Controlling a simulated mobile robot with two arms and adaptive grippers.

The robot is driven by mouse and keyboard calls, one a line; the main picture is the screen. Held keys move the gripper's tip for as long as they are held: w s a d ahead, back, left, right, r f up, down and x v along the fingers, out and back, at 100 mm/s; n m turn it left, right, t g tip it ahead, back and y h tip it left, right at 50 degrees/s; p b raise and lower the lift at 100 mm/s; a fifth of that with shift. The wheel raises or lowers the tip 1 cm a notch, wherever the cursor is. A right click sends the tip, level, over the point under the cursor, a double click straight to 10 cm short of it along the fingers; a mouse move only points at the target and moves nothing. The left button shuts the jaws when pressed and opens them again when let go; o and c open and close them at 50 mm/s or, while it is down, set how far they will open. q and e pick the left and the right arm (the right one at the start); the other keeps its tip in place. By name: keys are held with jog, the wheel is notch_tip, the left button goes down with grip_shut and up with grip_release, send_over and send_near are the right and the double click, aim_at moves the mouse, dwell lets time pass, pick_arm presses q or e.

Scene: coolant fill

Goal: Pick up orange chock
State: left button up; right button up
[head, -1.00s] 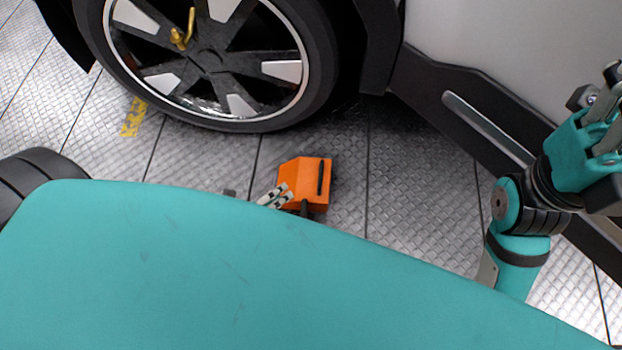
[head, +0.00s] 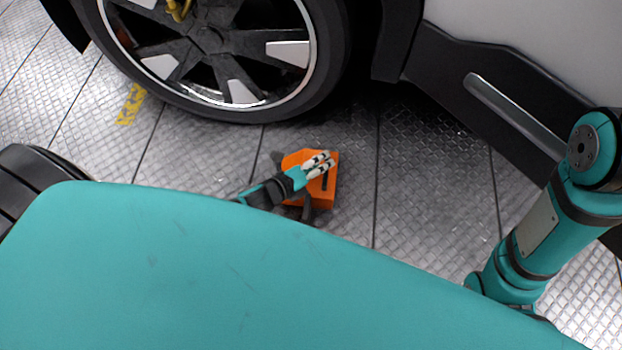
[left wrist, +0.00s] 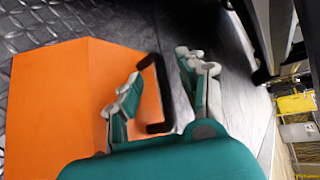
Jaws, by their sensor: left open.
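The orange chock (head: 320,198) sits on the metal floor below the car's wheel in the head view. It fills the left side of the left wrist view (left wrist: 50,110). My left gripper (head: 321,164) is over the chock, its fingers covering part of its top. In the left wrist view the left gripper (left wrist: 161,66) is open, with the chock's black handle (left wrist: 158,95) showing between its fingers. I cannot tell whether the fingers touch the handle. My right arm shows at the right of the head view, but its gripper is out of frame.
The car's wheel (head: 213,108) and dark side sill (head: 490,105) stand just beyond the chock. A yellow floor marking (head: 131,105) lies to the left. Bare tread-plate floor (head: 430,190) is free to the chock's right.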

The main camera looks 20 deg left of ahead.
pick_arm(q)
jog(key=shift+x, duration=0.9)
grip_shut()
jog(key=shift+r, duration=0.1)
